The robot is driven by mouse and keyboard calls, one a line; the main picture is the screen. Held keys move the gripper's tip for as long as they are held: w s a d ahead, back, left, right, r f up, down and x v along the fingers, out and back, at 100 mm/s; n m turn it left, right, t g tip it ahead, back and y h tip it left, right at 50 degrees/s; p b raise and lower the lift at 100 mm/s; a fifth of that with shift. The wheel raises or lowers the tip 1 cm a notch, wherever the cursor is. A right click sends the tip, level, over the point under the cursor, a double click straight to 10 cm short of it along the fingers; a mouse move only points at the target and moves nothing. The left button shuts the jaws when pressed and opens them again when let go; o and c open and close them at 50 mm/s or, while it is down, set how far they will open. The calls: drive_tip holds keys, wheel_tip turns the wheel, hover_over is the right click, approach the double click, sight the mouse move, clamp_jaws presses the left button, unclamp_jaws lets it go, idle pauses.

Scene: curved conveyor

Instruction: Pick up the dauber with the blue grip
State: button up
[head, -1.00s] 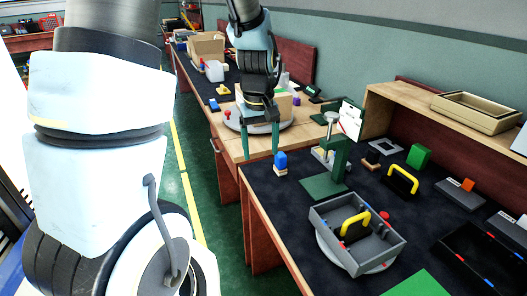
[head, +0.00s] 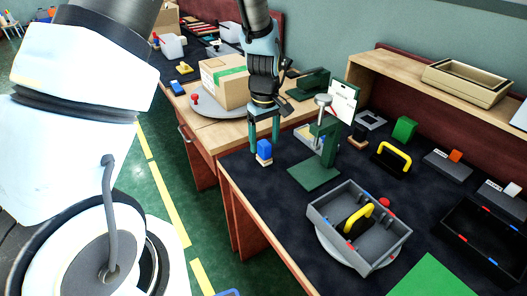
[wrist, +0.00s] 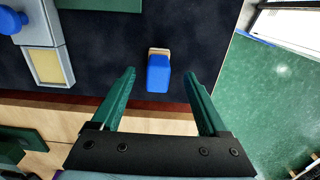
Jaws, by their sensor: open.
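The dauber with the blue grip (head: 264,148) stands upright on the dark mat, near its left edge, on a pale wooden base. In the wrist view the dauber (wrist: 158,74) appears centred between the fingertips, with a gap on each side. My gripper (head: 264,143) is open and empty, its green fingers pointing down at the dauber. In the wrist view, my gripper (wrist: 159,76) shows both fingers spread wide. I cannot tell how far the tips are above the mat.
A green press stand (head: 318,165) stands close to the right of the dauber. A grey tray (head: 316,213) with a yellow handle sits in front. A cardboard box (head: 222,86) stands behind on a round turntable. Bare dark mat lies in front of the dauber.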

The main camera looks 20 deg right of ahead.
sight(264, 152)
drive_tip(key=shift+w+d+f+p, duration=0.15)
drive_tip(key=shift+f+p, duration=0.3)
drive_tip(key=shift+f, duration=0.85)
drive_tip(key=shift+w+a+f+p, duration=0.1)
drive_tip(key=shift+f+p, duration=0.3)
drive_tip(key=shift+f, duration=0.9)
drive_tip(key=shift+c, duration=0.2)
clamp_jaws()
